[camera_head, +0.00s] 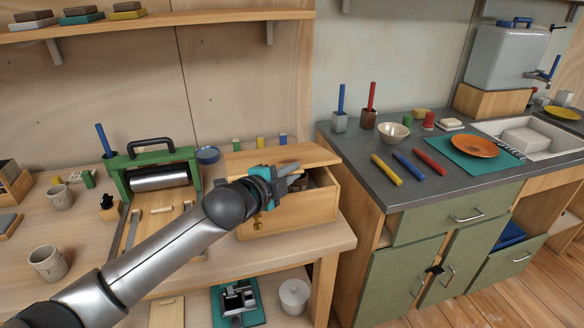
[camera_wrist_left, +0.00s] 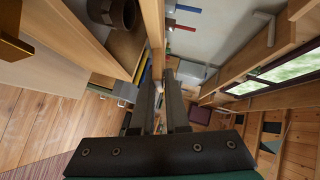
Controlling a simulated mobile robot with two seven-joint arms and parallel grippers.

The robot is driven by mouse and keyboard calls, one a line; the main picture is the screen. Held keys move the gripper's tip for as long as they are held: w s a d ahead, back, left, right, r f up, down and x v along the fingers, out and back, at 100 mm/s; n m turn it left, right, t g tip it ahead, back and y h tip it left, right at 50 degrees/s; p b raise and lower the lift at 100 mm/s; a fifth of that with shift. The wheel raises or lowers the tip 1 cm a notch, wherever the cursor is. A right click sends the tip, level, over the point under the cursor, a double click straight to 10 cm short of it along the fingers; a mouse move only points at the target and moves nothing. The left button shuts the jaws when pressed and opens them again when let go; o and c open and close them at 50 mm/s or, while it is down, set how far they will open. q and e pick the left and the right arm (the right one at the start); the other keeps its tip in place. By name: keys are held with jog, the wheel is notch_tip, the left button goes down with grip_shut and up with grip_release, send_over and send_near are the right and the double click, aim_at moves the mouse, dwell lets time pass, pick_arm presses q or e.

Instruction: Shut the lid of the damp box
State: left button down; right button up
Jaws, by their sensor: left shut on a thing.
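The damp box (camera_head: 300,213) is a light wooden box with small brass fittings on its front, standing at the right end of the wooden bench. Its plain wooden lid (camera_head: 312,154) is raised over the back, leaving a gap above the front wall through which part of the inside shows. My left gripper (camera_head: 292,174) is at the gap, shut on the lid near its edge. In the left wrist view its two dark fingers (camera_wrist_left: 161,100) stand on either side of the thin wooden board (camera_wrist_left: 157,50). A dark round pot (camera_wrist_left: 113,13) shows inside the box. My right gripper is out of view.
A green-framed roller press (camera_head: 160,180) and a blue bowl (camera_head: 207,155) stand left of the box. Small coloured blocks (camera_head: 260,142) stand behind it. The grey counter (camera_head: 385,190) with pens and dishes is to the right.

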pick_arm(q)
jog(key=shift+s+d+f+b, duration=0.1)
jog(key=shift+s+f+b, duration=0.15)
jog(key=shift+f, duration=0.95)
jog(key=shift+s+f+b, duration=0.1)
jog(key=shift+s+f, duration=0.15)
jog(key=shift+f, duration=0.95)
jog(key=c, duration=0.9)
grip_release()
jog(key=shift+w, duration=0.1)
jog(key=shift+c, duration=0.2)
jog(key=shift+r, duration=0.15)
